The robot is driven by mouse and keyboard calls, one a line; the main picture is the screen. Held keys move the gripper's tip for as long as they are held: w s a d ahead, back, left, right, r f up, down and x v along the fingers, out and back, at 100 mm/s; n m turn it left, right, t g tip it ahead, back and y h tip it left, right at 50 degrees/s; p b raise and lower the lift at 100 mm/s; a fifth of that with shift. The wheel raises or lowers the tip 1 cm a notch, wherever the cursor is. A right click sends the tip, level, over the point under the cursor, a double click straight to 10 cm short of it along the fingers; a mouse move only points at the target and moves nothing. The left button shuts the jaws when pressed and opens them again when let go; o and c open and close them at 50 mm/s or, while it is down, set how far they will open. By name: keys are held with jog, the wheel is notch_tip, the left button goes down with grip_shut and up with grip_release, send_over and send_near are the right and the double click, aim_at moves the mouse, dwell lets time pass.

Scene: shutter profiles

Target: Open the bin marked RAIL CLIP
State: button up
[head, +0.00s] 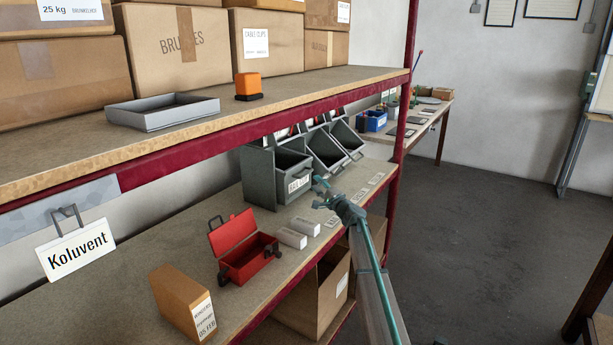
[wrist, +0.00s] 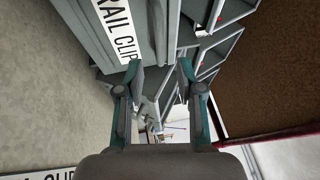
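A grey bin unit (head: 259,176) stands on the lower shelf, with several bins side by side. The nearest bin (head: 297,184) has a white label on its front and its dark inside shows above that front. In the wrist view the label (wrist: 113,28) reads RAIL CLIP, at the upper left. My gripper (head: 319,192) is just in front and to the right of this bin in the head view. In the wrist view my gripper (wrist: 159,66) has its two fingers apart with nothing held between them. Contact with the bin cannot be told.
Other tilted-out bins (head: 327,152) are right of the labelled one. An open red toolbox (head: 247,262), white boxes (head: 290,238) and label cards (head: 361,193) lie on the lower shelf. The upper shelf's red beam (head: 225,128) runs above the bins. A red post (head: 401,130) stands right.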

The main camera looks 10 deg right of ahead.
aim_at(306, 174)
jog(key=p+x, duration=0.1)
jog(key=x, duration=0.7)
jog(key=shift+w+a+p, duration=0.1)
jog(key=shift+w+p, duration=0.2)
grip_shut()
